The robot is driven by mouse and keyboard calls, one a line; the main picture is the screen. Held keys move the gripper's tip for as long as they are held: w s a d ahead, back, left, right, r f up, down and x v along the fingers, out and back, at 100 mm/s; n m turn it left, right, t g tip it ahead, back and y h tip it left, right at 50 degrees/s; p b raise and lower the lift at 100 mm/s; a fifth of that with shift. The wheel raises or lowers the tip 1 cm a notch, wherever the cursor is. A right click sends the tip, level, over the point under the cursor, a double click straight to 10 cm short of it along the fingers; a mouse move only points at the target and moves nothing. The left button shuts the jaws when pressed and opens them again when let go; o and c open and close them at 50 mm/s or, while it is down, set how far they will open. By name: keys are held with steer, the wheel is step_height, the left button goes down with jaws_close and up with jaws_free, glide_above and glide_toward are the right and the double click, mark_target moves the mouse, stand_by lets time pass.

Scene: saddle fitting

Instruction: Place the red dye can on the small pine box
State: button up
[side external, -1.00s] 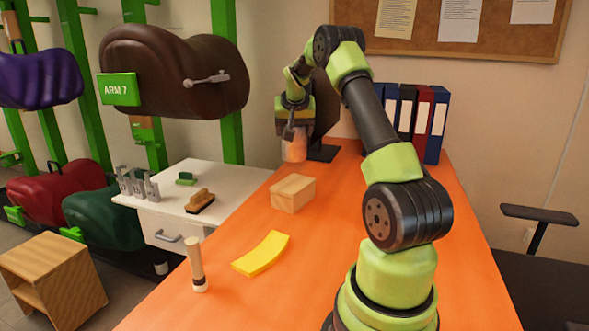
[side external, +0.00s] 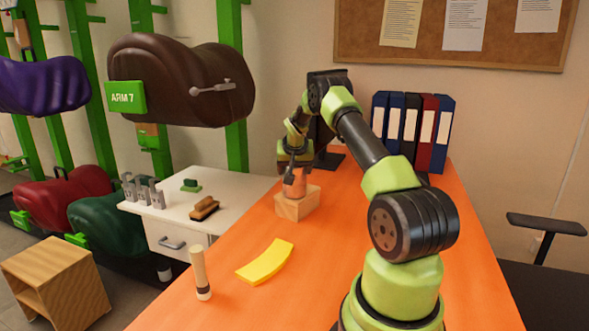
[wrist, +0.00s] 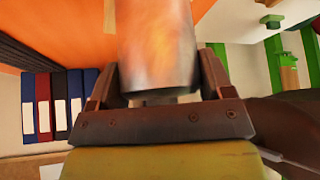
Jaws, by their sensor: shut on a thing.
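The red dye can (side external: 295,184) looks orange-red with a greyish rim. My gripper (side external: 295,168) is shut on the can from above. In the side view the can is upright at the top of the small pine box (side external: 291,207); I cannot tell whether it rests on the box or hangs just over it. In the wrist view the can (wrist: 158,50) is large between the two fingers (wrist: 157,85). The pine box is pale wood, on the orange bench, and is partly covered by the can; I cannot make it out in the wrist view.
On the orange bench (side external: 350,255) lie a yellow curved piece (side external: 266,261) and an upright pale cylinder (side external: 200,273). Several binders (side external: 412,130) stand at the back right. A white side table (side external: 235,197) with a brush (side external: 204,208) is at the left. A brown saddle (side external: 180,80) hangs above it.

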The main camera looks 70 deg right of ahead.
steer(key=shift+f, duration=0.15)
steer(key=o, duration=1.3)
steer(key=shift+f, duration=0.1)
